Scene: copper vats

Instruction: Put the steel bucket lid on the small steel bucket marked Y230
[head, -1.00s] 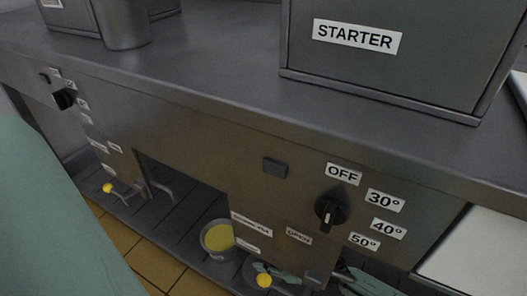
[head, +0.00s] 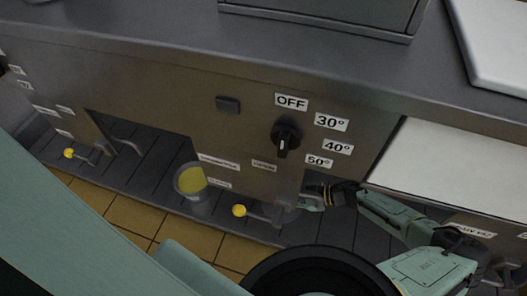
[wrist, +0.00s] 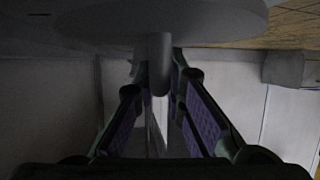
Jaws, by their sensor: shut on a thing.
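In the wrist view a grey round disc, the steel bucket lid (wrist: 200,22), fills the top of the picture. My gripper (wrist: 158,82) has its purple-padded fingers shut on the lid's short round knob. In the head view my gripper (head: 318,196) is low under the counter, right of the yellow ball-ended lever; I cannot clearly make out the lid there. A small grey bucket (head: 198,199) with yellow contents stands on the dark slatted floor left of my gripper, with no lid on it. No Y230 mark is readable on it.
A yellow ball-ended lever (head: 239,211) stands between bucket and gripper. The counter front, with a black temperature knob (head: 285,138), hangs above. Another yellow ball lever (head: 69,154) is at the left. Yellow tiles (head: 130,215) lie in front of the slatted floor.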

